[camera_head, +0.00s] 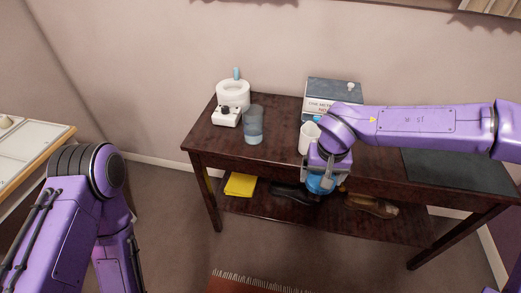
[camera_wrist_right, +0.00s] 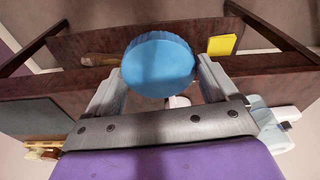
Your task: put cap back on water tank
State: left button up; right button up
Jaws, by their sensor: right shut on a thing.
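A blue round cap (camera_head: 320,183) is held by my right gripper (camera_head: 322,176), in front of the table's front edge. In the right wrist view the cap (camera_wrist_right: 158,65) sits between the two fingers of my right gripper (camera_wrist_right: 158,84), its flat round face toward the camera. The translucent blue-grey water tank (camera_head: 253,126) stands upright on the table, left of the right gripper and apart from it. Its top shows no blue cap. My left arm hangs at the left of the head view; its gripper is out of frame.
A white appliance (camera_head: 230,97) stands left of the tank. A white cup (camera_head: 308,137) and a dark-topped box (camera_head: 333,93) are near my right arm. The dark table (camera_head: 282,158) has a lower shelf with a yellow cloth (camera_head: 240,185) and brown shoes (camera_head: 371,205).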

aim_at(253, 126)
jog(key=k, duration=0.55)
jog(key=z, duration=1.6)
jog(key=i, duration=1.2)
jog(key=u, duration=2.25)
